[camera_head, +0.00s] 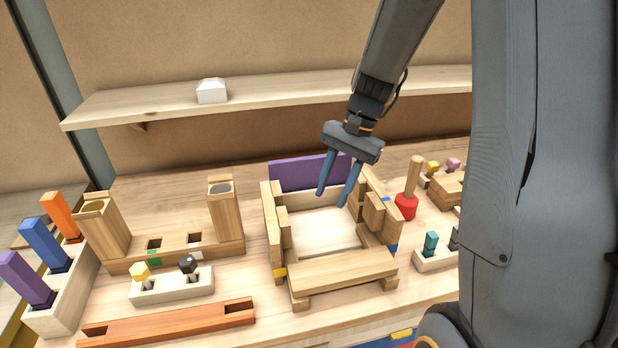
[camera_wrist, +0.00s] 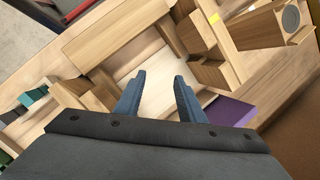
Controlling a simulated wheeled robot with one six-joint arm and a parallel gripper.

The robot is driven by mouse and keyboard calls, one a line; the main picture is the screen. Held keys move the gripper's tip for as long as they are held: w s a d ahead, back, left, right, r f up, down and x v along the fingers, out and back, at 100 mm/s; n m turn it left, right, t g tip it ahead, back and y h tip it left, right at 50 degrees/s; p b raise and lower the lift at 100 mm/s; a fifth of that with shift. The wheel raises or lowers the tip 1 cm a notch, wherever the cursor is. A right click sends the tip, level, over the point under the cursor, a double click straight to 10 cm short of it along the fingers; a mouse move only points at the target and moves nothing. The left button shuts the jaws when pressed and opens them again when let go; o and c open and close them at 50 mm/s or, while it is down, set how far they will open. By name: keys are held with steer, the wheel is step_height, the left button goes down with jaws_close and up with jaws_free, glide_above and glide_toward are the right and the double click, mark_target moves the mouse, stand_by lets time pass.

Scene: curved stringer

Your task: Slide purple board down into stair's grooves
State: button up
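The purple board (camera_head: 305,171) stands upright at the back of the wooden stair frame (camera_head: 345,271), between its two side pieces. Part of the board is hidden behind my gripper, and I cannot tell how deep it sits in the grooves. In the wrist view the board (camera_wrist: 228,111) shows at the lower right, beside the right finger. My gripper (camera_head: 335,200) is open, with both fingers pointing down over the frame's inside, in front of the board. Nothing is between the fingers (camera_wrist: 160,85) in the wrist view. A wooden tread (camera_head: 342,271) spans the front of the frame.
Left of the frame stand a block with two wooden posts (camera_head: 225,205) and a small peg holder (camera_head: 172,287). A red-based wooden peg (camera_head: 407,204) stands close on the right. A shelf (camera_head: 270,98) runs along the wall behind. An orange-brown bar (camera_head: 165,324) lies in front left.

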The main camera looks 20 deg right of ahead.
steer(key=w+d+m+y, duration=0.1)
steer(key=w+m+y, duration=0.35)
steer(key=w, duration=0.35)
steer(key=m+t+y+b, duration=0.1)
steer(key=m+y+b, duration=0.2)
steer(key=m+y, duration=0.2)
glide_toward(321, 156)
steer(key=x, duration=0.3)
steer(key=shift+w+a+f, duration=0.15)
steer(key=shift+a+f, duration=0.05)
steer(key=shift+a, duration=0.15)
steer(key=shift+p+x, duration=0.6)
steer(key=shift+x, duration=0.3)
steer(key=p+x, duration=0.3)
steer(key=x, duration=0.1)
steer(key=shift+a+f, duration=0.15)
steer(key=shift+a, duration=0.2)
steer(key=shift+a+f, duration=0.3)
steer(key=shift+a, duration=0.1)
jaws_close()
